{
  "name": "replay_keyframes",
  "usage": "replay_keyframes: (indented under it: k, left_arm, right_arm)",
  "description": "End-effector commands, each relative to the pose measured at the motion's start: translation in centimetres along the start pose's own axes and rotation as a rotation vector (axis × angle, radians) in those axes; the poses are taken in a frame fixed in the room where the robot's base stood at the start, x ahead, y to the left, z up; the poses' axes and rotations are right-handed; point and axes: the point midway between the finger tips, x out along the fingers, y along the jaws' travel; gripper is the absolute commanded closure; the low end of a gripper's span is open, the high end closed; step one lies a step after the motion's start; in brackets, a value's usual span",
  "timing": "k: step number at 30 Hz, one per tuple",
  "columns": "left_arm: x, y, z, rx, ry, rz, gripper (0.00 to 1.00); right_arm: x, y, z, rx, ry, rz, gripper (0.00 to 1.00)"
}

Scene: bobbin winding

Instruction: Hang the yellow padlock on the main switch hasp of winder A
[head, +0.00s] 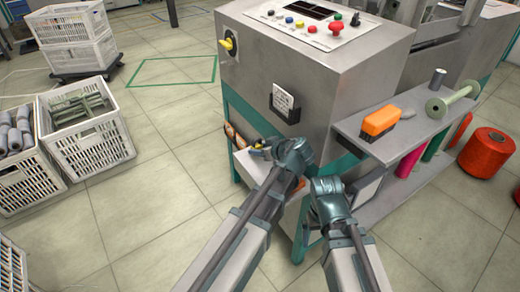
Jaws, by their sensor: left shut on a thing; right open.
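The main switch (229,43), a yellow and black knob, sits high on the left face of the grey winder cabinet (345,75). Its hasp is too small to make out. My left gripper (260,148) is low beside the cabinet's front, well below the switch. It is shut on a small yellow thing (257,145), which looks like the padlock and is mostly hidden by the gripper. My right gripper (325,186) is open and empty, to the right of the left one and below the side shelf's level. Its fingers are hard to make out.
A card holder (285,103) sticks out of the front. Red yarn (487,153) stands right. White crates (88,150) stand left; floor between is clear.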

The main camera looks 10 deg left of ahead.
Motion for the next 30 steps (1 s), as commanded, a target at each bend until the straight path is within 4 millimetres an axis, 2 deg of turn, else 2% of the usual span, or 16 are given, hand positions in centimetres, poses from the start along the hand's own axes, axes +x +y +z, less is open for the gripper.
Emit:
replay_keyframes:
  k: [2,10,22,30]
  left_arm:
    - [0.0,0.0,0.0,0.0,0.0,0.0,1.0]
    - [-0.4,0.0,-0.5,0.0,0.0,0.0,1.0]
    - [-2.8,0.0,-4.2,0.0,0.0,0.0,1.0]
    - [-2.8,0.0,-4.1,0.0,0.0,0.0,1.0]
  right_arm:
    - [0.0,0.0,0.0,0.0,0.0,0.0,0.0]
    - [-0.6,0.1,0.0,0.0,0.0,0.0,0.0]
    - [-5.0,0.5,0.3,0.0,0.0,0.0,0.0]
    - [-5.0,0.5,0.3,0.0,0.0,0.0,0.0]
